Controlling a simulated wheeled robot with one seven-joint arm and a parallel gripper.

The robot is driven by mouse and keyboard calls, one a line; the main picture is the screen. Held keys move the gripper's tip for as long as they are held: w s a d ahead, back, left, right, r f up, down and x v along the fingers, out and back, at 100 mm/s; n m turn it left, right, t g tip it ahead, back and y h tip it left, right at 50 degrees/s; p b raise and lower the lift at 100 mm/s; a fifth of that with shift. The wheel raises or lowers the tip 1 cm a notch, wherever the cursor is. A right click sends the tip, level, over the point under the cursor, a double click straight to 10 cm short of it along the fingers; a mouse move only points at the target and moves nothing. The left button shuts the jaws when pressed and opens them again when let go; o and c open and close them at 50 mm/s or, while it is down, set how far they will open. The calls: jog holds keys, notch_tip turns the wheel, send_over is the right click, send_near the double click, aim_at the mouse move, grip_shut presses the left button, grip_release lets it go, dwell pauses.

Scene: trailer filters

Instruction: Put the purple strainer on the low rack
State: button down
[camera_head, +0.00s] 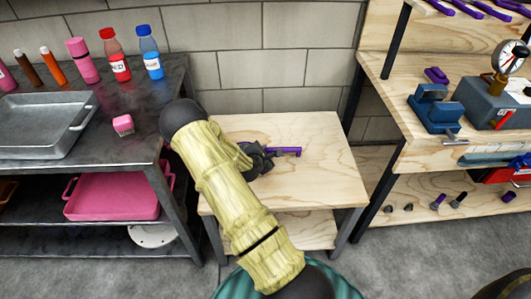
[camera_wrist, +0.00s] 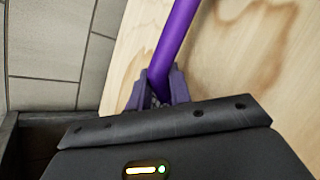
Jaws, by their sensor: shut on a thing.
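A purple strainer (camera_head: 287,151) shows as a thin bar over the top of a small low wooden rack (camera_head: 315,180). In the wrist view the bar of the purple strainer (camera_wrist: 178,35) runs up from between my fingers. My gripper (camera_head: 266,152) is shut on it; the fingers also show in the wrist view (camera_wrist: 158,88). The strainer's far end is out of the wrist view, and I cannot tell if it touches the wood. My arm hides part of the rack's left side.
A dark metal table (camera_head: 90,115) at left holds a grey tray (camera_head: 40,125), bottles and a pink block (camera_head: 123,124). A pink tray (camera_head: 115,196) sits below. A wooden workbench (camera_head: 440,150) with a blue vise (camera_head: 437,108) stands at right. The rack top's right side is bare.

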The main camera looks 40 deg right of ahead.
jog(key=shift+f, duration=0.3)
jog(key=shift+f+b, duration=0.25)
jog(key=shift+b, duration=0.05)
